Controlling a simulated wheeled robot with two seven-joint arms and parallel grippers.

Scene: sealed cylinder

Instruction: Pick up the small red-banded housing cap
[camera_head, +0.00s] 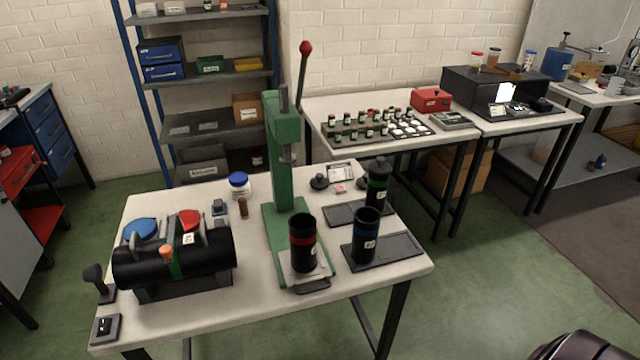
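I cannot clearly make out a small red-banded housing cap. A black cylinder with a red band (303,243) stands upright on the base plate of the green press. A black cylinder with a blue band (366,236) stands on a dark tray to its right. A black cylinder with a green band (377,186) stands farther back. A small black round piece (320,182) lies right of the press column, with a small pinkish-red item (340,188) beside it; its details are too small to tell. Neither of my grippers is in view.
The green press (283,150) with a red-knobbed lever rises mid-table. A black horizontal vessel (175,258) fills the left of the white table (240,300). Dark trays (405,246) lie at the right. A back table holds a rack of small bottles (355,133).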

